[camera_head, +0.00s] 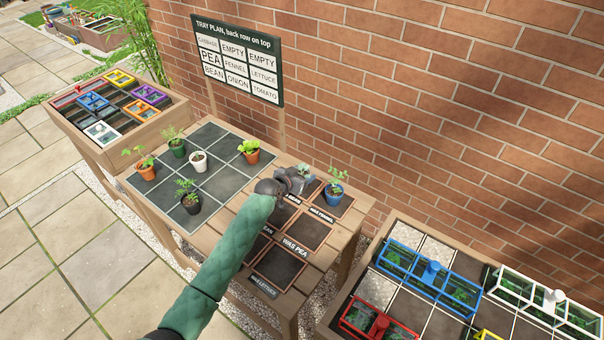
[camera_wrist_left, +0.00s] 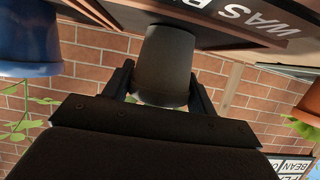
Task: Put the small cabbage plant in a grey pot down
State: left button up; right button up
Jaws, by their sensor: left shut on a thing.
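My left gripper (camera_head: 298,181) is shut on a grey pot, seen between the fingers in the left wrist view (camera_wrist_left: 165,60). In the head view the gripper hides most of this pot; a small blue-green plant (camera_head: 304,171) shows just behind the jaws. The pot is over the back of the labelled dark squares, left of a blue pot (camera_head: 334,196). The wrist view is upside down; the pot's base is close to a dark square, and I cannot tell whether it touches. The dark grid tray (camera_head: 225,178) is to the left. My right gripper is out of view.
The grid tray holds several potted plants, among them a black pot (camera_head: 190,206), a white pot (camera_head: 199,163) and a red-orange pot (camera_head: 250,156). A tray plan sign (camera_head: 238,58) stands behind. Labelled squares such as "WAS PEA" (camera_head: 278,266) are bare in front.

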pick_arm(q)
jog(key=shift+f, duration=0.1)
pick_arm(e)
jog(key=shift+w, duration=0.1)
pick_arm(q)
jog(key=o, duration=1)
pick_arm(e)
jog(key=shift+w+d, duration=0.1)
pick_arm(q)
jog(key=shift+o, duration=0.2)
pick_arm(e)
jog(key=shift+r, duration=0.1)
